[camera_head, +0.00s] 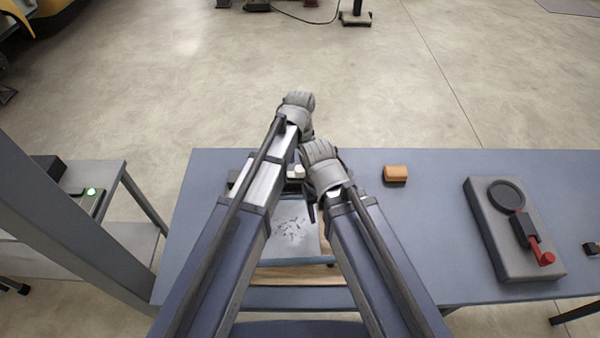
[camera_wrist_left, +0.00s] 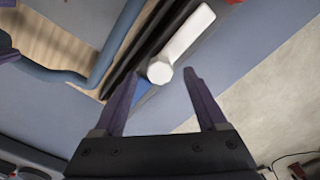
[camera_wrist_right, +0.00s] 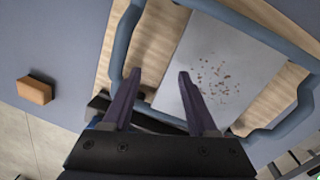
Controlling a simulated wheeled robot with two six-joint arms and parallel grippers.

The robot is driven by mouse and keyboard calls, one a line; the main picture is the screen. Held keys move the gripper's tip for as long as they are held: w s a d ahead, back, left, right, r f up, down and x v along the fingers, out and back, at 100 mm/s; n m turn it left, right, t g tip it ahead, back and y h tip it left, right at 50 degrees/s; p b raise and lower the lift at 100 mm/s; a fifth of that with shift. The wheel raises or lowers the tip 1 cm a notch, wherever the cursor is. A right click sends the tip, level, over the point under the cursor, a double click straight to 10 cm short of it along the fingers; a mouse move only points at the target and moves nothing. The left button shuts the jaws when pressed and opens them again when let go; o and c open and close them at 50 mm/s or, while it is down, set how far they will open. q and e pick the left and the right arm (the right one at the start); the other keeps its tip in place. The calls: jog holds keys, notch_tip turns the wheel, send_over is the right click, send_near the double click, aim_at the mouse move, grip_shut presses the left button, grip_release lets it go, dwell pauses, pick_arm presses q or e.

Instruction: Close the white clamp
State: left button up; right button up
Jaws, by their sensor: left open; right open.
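The white clamp (camera_wrist_left: 188,35) shows in the left wrist view as a white lever with a rounded knob end, lying along a black bar. A small white part of it (camera_head: 298,171) shows between my arms in the head view. My left gripper (camera_wrist_left: 162,74) is open, with its fingertips on either side of the white knob in that view; I cannot tell whether they touch it. My right gripper (camera_wrist_right: 159,75) is open and empty above the edge of a pale speckled sheet (camera_wrist_right: 215,75). My arms hide much of the clamp in the head view.
The sheet lies on a wooden board (camera_wrist_right: 150,45) with a blue tubular frame (camera_wrist_right: 123,40). On the blue table (camera_head: 425,215) are an orange-brown block (camera_head: 396,173) and a grey base (camera_head: 497,240) with a black disc and red handle. A shelf (camera_head: 100,175) stands at left.

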pick_arm(q)
notch_tip(320, 180, down, 2)
jog(key=shift+b, duration=0.55)
jog(key=shift+c, duration=0.2)
grip_shut()
dwell(0.8)
